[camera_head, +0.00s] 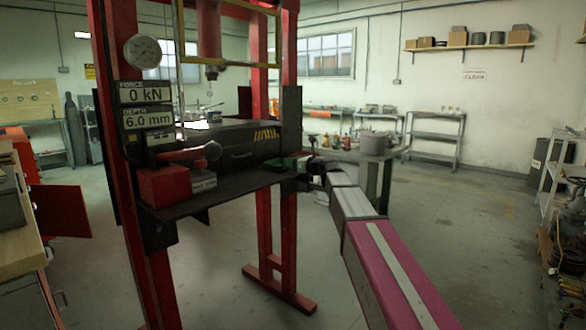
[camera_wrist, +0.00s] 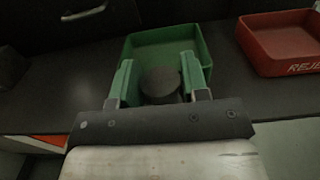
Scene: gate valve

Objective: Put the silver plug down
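A dark grey cylinder, which looks like the plug (camera_wrist: 160,84), stands between the two fingers of my gripper (camera_wrist: 160,90) in the wrist view. It looks dark, not bright silver, in this light. The fingers have green inner faces and flank it closely; whether both touch it is unclear. An open green tray (camera_wrist: 160,45) lies around and beyond the fingertips on a dark shelf. Whether the plug rests on the tray floor cannot be told. In the head view my gripper (camera_head: 308,162) is at the right end of the press shelf, and the plug is not discernible.
A red tray with lettering beginning "REJE" (camera_wrist: 282,45) lies right of the green one in the wrist view. The dark shelf (camera_wrist: 50,100) has bare room at left. In the head view, a red press frame (camera_head: 282,230) stands close to my arm.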

